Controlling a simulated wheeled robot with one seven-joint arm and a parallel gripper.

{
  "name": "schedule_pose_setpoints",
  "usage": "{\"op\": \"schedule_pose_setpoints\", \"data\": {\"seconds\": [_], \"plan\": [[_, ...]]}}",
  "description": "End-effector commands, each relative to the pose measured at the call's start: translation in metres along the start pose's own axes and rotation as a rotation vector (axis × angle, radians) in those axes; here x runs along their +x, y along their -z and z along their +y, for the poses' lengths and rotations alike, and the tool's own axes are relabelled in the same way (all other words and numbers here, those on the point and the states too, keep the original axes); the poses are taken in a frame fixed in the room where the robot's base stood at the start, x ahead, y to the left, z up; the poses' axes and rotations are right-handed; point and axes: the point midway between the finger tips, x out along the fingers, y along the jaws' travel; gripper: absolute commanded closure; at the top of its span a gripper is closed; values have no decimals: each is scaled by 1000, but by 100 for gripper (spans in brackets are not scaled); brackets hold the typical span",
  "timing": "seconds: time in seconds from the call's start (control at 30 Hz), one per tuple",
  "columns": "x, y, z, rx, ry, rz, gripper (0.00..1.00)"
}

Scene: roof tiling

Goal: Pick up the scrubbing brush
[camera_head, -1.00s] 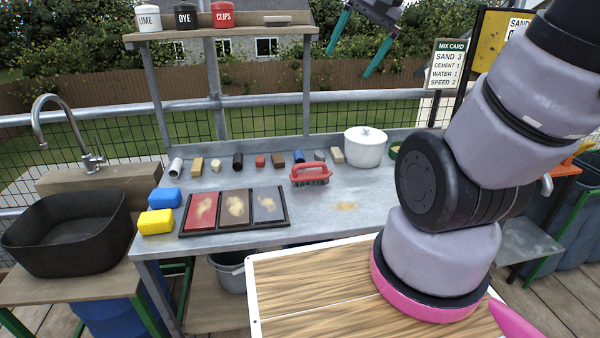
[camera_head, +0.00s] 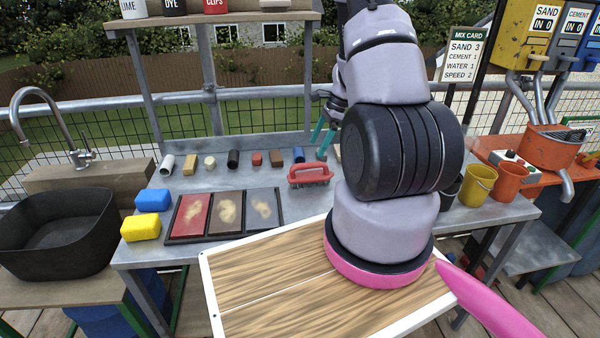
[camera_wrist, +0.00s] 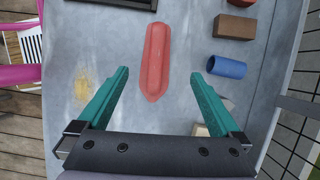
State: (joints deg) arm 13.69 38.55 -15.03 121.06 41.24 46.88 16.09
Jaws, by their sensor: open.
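The scrubbing brush (camera_head: 310,174) has a red handle and dark bristles, and stands on the grey metal table right of the tray of coloured panels. In the wrist view the red brush (camera_wrist: 156,62) lies lengthwise, seen from above, ahead of the fingers. My gripper (camera_head: 322,136) has teal fingers and is above the table, just behind and right of the brush. In the wrist view my gripper (camera_wrist: 160,88) is open, with one finger on each side of the brush's near end. The fingers look apart from the brush, and nothing is between them but its tip.
A blue cylinder (camera_wrist: 229,67) and a brown block (camera_wrist: 234,27) lie right of the brush in the wrist view. The panel tray (camera_head: 224,239) and blue and yellow sponges (camera_head: 147,227) are at left. Yellow and orange buckets (camera_head: 480,185) stand at right.

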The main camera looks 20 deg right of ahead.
Motion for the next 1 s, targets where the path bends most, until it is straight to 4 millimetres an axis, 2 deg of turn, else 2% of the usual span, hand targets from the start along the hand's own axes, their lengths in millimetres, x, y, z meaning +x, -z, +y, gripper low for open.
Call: {"op": "schedule_pose_setpoints", "data": {"seconds": [0.1, 0.4, 0.57, 0.83, 1.0], "plan": [[12, 8, 1, 28, -7, 1, 0], [56, 9, 2, 30, -9, 0, 0], [67, 8, 3, 28, -7, 1, 0], [104, 8, 10, 28, -9, 0, 0], [116, 8, 9, 27, -7, 1, 0]]}}
